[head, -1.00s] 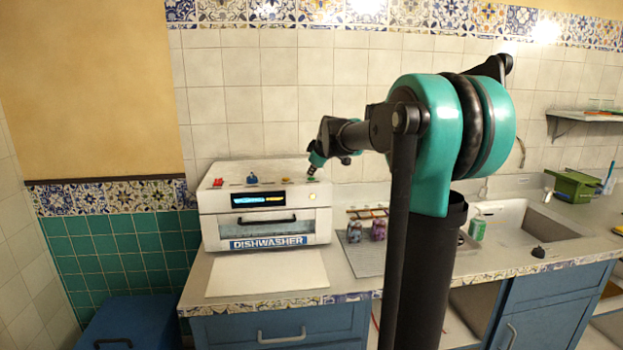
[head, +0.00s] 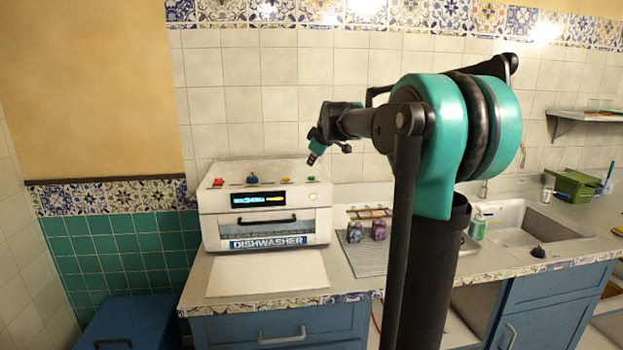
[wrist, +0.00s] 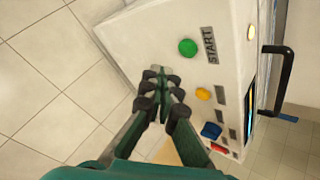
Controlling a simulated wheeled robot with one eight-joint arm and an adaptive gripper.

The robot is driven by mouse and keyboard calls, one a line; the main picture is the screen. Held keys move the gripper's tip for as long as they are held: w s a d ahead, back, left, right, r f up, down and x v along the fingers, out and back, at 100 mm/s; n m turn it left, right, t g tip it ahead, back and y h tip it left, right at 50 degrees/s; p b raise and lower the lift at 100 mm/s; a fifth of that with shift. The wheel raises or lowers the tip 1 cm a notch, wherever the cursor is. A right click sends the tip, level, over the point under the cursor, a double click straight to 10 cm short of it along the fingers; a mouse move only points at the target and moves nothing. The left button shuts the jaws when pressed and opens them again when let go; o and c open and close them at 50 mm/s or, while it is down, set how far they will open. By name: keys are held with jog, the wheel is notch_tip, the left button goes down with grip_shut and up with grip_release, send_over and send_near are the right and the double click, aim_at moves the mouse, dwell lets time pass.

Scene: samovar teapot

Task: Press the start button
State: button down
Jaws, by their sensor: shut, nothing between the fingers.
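The green start button (wrist: 188,47) is on the dishwasher's top panel beside a dark START label (wrist: 210,45) in the wrist view. In the head view the button (head: 311,179) is at the right end of the top. My gripper (head: 312,159) is above it, pointing down, with a visible gap. In the wrist view my gripper (wrist: 158,74) has its fingers together with nothing between them. The white dishwasher (head: 214,225) stands on the counter with a lit display (head: 258,199) on its front.
Yellow (wrist: 203,94), blue (wrist: 211,131) and red (wrist: 219,150) controls lie along the same panel. The dishwasher door handle (wrist: 286,75) sticks out. The tiled wall (head: 300,110) is close behind.

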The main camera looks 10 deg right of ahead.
jog(key=shift+r, duration=1.4)
